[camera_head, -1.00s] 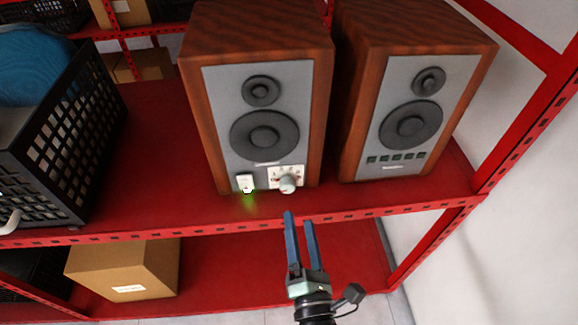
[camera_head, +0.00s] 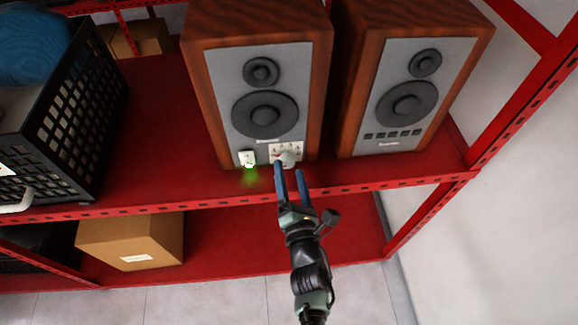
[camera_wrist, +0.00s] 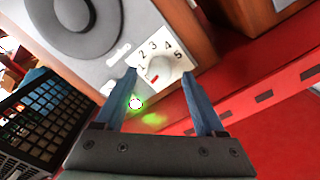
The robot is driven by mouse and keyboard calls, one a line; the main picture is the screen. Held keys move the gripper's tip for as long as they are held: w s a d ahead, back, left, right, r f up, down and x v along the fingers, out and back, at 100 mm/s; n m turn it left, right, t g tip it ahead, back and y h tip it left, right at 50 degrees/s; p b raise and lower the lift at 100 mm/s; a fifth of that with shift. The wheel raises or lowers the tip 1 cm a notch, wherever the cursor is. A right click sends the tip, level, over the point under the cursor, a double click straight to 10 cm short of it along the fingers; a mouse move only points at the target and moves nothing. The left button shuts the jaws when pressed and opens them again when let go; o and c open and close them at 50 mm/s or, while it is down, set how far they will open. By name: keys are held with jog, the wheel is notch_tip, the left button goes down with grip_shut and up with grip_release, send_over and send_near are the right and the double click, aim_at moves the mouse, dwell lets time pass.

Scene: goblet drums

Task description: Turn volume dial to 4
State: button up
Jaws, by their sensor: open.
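The volume dial (camera_head: 286,159) is a round pale knob low on the front of the left speaker (camera_head: 318,100). In the wrist view the dial (camera_wrist: 161,71) sits on a white plate (camera_wrist: 180,55) numbered up to 5, with a red mark on its lower left side near the low end. My gripper (camera_head: 288,168) is open and empty, with two blue fingers. In the wrist view its fingers (camera_wrist: 158,80) straddle the dial in the picture. I cannot tell whether they touch it.
A second speaker (camera_head: 410,90) stands to the right. A black crate (camera_head: 70,120) is at the left of the red shelf (camera_head: 150,120). A cardboard box (camera_head: 135,240) is below.

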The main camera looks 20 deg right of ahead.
jog(key=shift+x, duration=0.95)
grip_shut()
